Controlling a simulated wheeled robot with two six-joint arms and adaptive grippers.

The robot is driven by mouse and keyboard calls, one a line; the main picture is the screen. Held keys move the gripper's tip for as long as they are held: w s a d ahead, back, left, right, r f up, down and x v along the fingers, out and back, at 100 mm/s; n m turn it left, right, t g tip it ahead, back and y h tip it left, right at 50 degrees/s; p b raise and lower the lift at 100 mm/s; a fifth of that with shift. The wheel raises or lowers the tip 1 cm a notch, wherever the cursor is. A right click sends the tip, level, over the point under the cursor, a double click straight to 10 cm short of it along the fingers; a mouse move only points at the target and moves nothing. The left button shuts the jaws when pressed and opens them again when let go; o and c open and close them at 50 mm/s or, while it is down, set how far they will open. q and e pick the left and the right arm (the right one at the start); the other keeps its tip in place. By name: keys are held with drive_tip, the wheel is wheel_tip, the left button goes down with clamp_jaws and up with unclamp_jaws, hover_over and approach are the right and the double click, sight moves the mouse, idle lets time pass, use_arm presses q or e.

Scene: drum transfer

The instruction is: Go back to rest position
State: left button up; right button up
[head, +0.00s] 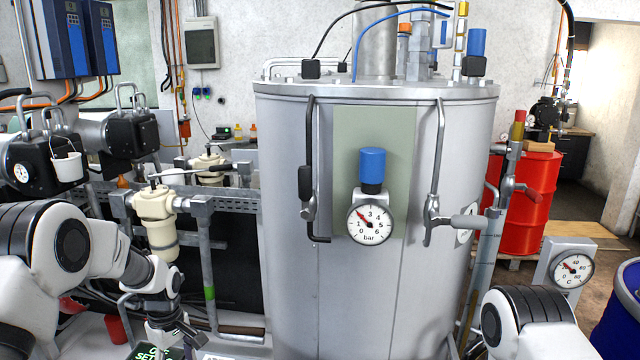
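My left arm comes in from the left, and my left gripper (172,338) hangs low near the bottom edge. Its dark fingers are small and partly hidden, so I cannot tell whether it is open or shut. It is left of the big metal tank (290,200) and apart from it, above a dark panel with green lettering (150,353). Of my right arm only a white and black link shows at the bottom right; its gripper is out of view. A red drum (525,200) stands behind the tank on the right, and a blue drum (622,315) is cut by the right edge.
The tank carries a pressure gauge (370,219) and handles on its front. A cream valve (157,215) with pipes is close behind my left arm. A temperature gauge (572,269) stands beside my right arm. A red cup-like object (115,328) is at the lower left.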

use_arm(q)
drive_tip(key=s+d+f+m+g+b, duration=0.15)
drive_tip(key=s+f+b, duration=0.25)
drive_tip(key=s+f, duration=0.8)
drive_tip(key=s+d+f+g+b, duration=0.2)
drive_tip(key=s+f+g+b, duration=0.15)
drive_tip(key=s+f, duration=0.8)
drive_tip(key=s+d+f+m+t+b, duration=0.1)
drive_tip(key=s+f+m+t+b, duration=0.2)
drive_tip(key=s+m, duration=0.7)
wheel_tip(320, 180, down, 4)
drive_tip(key=shift+s+d+r+t, duration=0.1)
drive_tip(key=shift+s+d+t, duration=0.2)
drive_tip(key=shift+t, duration=0.9)
use_arm(e)
wheel_tip(320, 180, down, 12)
drive_tip(key=w, duration=0.1)
drive_tip(key=shift+r, duration=0.15)
